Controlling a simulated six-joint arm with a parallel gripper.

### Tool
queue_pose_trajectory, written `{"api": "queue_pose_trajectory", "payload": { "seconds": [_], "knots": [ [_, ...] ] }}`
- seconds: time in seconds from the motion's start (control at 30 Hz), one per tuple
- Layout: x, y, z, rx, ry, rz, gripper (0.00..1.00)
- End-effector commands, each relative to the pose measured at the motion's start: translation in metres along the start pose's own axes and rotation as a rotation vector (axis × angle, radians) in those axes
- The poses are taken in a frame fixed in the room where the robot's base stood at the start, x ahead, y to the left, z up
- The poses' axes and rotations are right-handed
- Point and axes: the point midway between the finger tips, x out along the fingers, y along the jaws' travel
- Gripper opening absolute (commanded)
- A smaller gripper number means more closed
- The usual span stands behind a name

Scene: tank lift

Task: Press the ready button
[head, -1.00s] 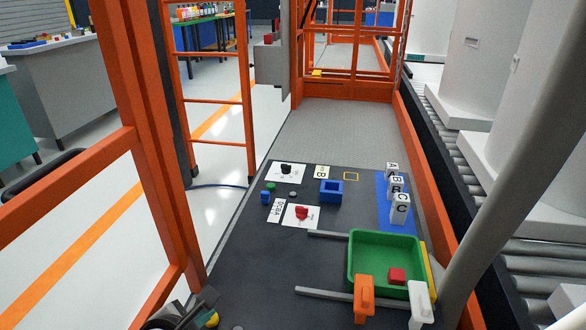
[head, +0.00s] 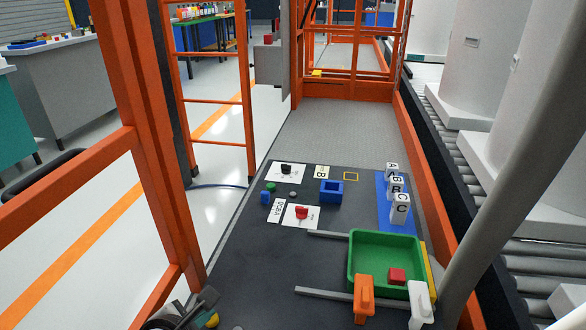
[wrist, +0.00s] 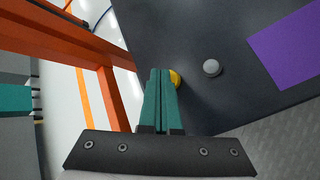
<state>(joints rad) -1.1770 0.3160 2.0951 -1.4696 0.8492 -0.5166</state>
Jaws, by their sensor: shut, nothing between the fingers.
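My gripper (head: 208,297) is at the bottom left of the head view, by the near left edge of the dark table. In the wrist view, its two green fingers (wrist: 162,72) are together with nothing between them. A round yellow button (head: 212,321) is close by my gripper; the fingers partly hide it in the wrist view (wrist: 176,78). Whether they touch it I cannot tell. A grey round button (wrist: 212,67) is to its right. A green button (head: 270,187) is farther back on the table. No readable label shows which button is the ready button.
A purple panel (wrist: 290,48) shows in the wrist view. Orange frame posts (head: 150,175) flank the table's left side.

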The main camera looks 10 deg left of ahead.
Motion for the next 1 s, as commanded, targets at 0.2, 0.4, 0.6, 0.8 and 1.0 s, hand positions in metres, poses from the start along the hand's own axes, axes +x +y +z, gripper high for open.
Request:
{"api": "queue_pose_trajectory", "payload": {
  "seconds": [0.2, 0.4, 0.6, 0.8, 1.0],
  "knots": [
    [0.005, -0.004, -0.004, -0.001, 0.0, -0.001, 0.0],
    [0.007, -0.005, -0.005, -0.002, 0.001, -0.002, 0.0],
    [0.005, -0.005, -0.004, -0.002, 0.002, -0.003, 0.0],
    [0.001, -0.003, -0.002, -0.003, 0.001, -0.003, 0.0],
    [-0.006, 0.004, 0.004, 0.002, -0.001, 0.0, 0.0]
  ]
}}
